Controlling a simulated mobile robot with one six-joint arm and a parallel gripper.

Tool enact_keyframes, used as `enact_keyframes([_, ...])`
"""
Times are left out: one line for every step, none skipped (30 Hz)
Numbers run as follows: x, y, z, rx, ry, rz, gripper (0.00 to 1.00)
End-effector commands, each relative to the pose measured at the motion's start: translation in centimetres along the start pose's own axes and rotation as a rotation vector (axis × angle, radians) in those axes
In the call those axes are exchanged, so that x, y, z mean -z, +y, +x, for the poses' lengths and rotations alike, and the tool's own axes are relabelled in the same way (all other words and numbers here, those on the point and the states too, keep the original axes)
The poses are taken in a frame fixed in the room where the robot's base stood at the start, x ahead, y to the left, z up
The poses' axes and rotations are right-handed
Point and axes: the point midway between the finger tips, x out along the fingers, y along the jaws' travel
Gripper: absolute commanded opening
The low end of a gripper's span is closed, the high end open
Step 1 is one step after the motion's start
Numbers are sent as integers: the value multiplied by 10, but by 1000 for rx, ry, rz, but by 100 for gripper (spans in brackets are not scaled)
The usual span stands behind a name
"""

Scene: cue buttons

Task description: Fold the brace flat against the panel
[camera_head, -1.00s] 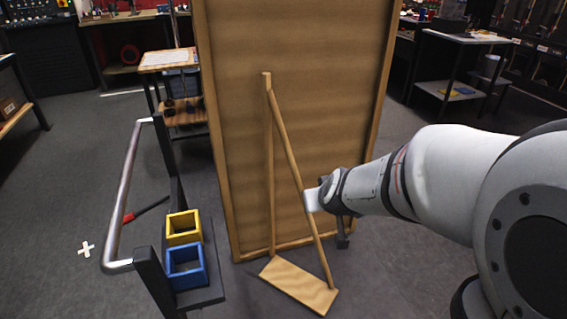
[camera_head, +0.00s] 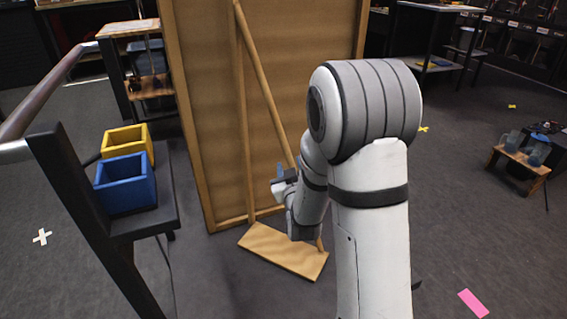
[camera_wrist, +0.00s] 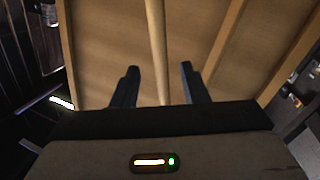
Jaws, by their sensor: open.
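The brace (camera_head: 262,85) is a thin wooden rod slanting down and right from the upper part of the panel (camera_head: 203,80) to a wooden foot board (camera_head: 275,248) on the floor. It stands out from the tall brown panel, beside an upright strip (camera_head: 245,130). My gripper (camera_head: 280,178) is at the brace's lower half, and my wrist hides part of the rod there. In the wrist view, my gripper (camera_wrist: 158,68) is open and the brace (camera_wrist: 156,45) shows in the gap between the fingers. Whether the rod lies within finger depth cannot be told.
A dark cart with a metal handle (camera_head: 45,95) stands at the left, carrying a yellow bin (camera_head: 128,140) and a blue bin (camera_head: 125,183). A low wooden stand (camera_head: 520,168) with jugs is at the right.

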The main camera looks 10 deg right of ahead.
Motion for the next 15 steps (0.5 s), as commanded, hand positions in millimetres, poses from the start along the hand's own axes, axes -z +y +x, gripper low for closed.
enact_keyframes([-2, 0, 4, -3, 5, -1, 40])
enact_keyframes([-2, 0, 6, -3, 6, -1, 40])
enact_keyframes([-2, 0, 11, -4, 7, -1, 40])
enact_keyframes([-1, 0, 16, -4, 8, -1, 40])
enact_keyframes([-2, 0, 20, -4, 7, -1, 40])
enact_keyframes([-2, 0, 27, -4, 7, -1, 40])
enact_keyframes([-2, 0, 32, -4, 6, -1, 40])
enact_keyframes([-2, 0, 38, -4, 7, 0, 40])
enact_keyframes([-2, 0, 44, -4, 7, 0, 40])
enact_keyframes([-2, 0, 49, -4, 7, 0, 40])
enact_keyframes([-2, 0, 53, -4, 6, 0, 40])
enact_keyframes([-2, 0, 59, -3, 6, 0, 40])
enact_keyframes([-2, 0, 62, -3, 5, 0, 40])
enact_keyframes([-2, 0, 66, -3, 5, 0, 40])
enact_keyframes([-1, 0, 69, -3, 5, 0, 40])
